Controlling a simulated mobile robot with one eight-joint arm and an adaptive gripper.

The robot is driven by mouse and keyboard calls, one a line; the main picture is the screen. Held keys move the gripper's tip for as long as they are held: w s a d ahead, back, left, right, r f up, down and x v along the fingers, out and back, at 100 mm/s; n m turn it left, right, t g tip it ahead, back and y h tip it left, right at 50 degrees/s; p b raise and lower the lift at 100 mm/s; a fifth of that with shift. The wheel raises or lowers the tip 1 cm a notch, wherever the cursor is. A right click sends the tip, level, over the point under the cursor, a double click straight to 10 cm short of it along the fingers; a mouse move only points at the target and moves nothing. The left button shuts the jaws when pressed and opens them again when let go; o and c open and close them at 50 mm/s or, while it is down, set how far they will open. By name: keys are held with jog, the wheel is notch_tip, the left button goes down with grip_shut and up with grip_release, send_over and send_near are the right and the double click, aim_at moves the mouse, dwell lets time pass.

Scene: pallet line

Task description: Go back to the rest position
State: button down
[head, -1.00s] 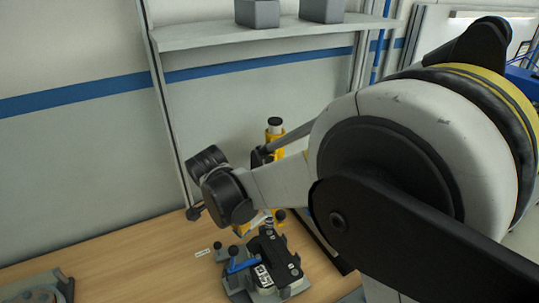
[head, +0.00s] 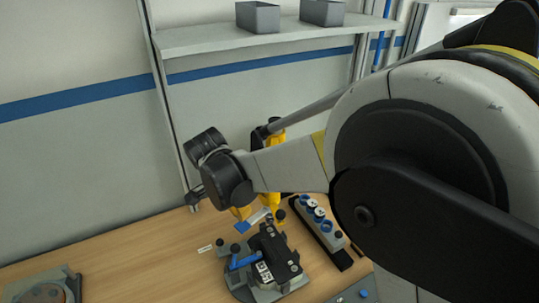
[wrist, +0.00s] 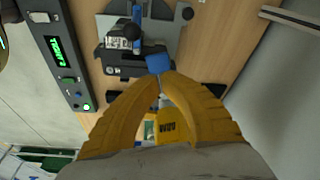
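My gripper (head: 243,226) hangs above the grey and black clamping fixture (head: 283,262) on the wooden bench, in the head view. Its yellow fingers also show in the wrist view (wrist: 158,78), with their tips together. A small blue piece (wrist: 158,63) shows right at the fingertips there. I cannot tell whether it is part of the fingers, held, or behind them. The fixture has a blue lever (head: 243,262) and a black and white label. My arm is bent and reaches in from the right of the head view.
A strip with white and blue round parts (head: 319,222) lies right of the fixture. A control box with a green display (wrist: 58,50) shows in the wrist view. A shelf (head: 215,38) with two grey bins runs along the wall. The bench's left middle is clear.

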jog(key=s+d+r+n+t+y, duration=0.1)
jog(key=s+d+r+n, duration=0.1)
jog(key=d+r, duration=0.4)
jog(key=s+d+r+n+t+y, duration=0.1)
jog(key=s+d+r+n, duration=0.15)
jog(key=d, duration=0.55)
jog(key=s+d+r+n+t, duration=0.25)
jog(key=s+d+n, duration=0.25)
jog(key=s+d, duration=0.6)
notch_tip(320, 180, down, 13)
jog(key=b, duration=1.3)
jog(key=shift+w+f+t, duration=0.15)
jog(key=shift+f+t, duration=0.05)
jog(key=shift+t, duration=0.15)
jog(key=shift+a+r, duration=0.1)
